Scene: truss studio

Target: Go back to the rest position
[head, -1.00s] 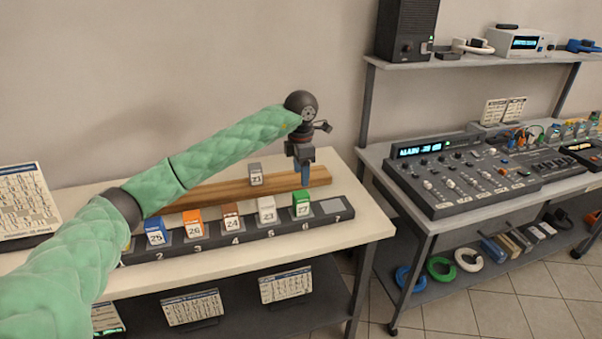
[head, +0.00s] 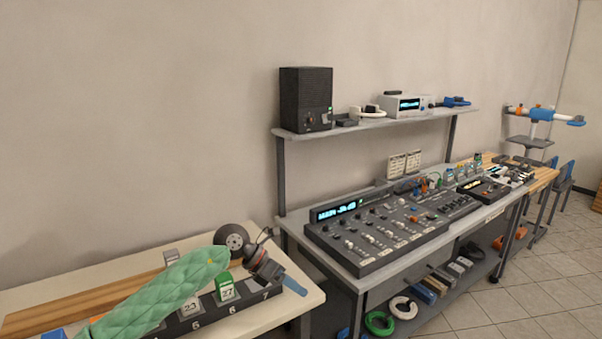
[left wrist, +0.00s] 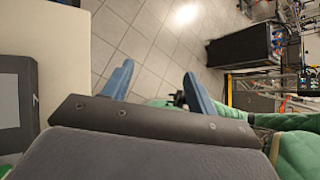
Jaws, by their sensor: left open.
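My left gripper (head: 290,285) is in the head view at the right end of the pale table. It is tilted with its blue fingers pointing down and right. My green left arm (head: 165,290) crosses the lower left of the head view and partly hides the numbered black rack (head: 240,305). A green block marked 27 (head: 226,288) stands in the rack beside the gripper. My right gripper does not show.
A white block (head: 190,307) stands in the rack, and a grey block (head: 171,257) sits behind the arm by a wooden rail (head: 85,300). A mixing console (head: 375,232) fills the bench at right. A black speaker (head: 306,98) stands on the shelf above. Tiled floor lies at lower right.

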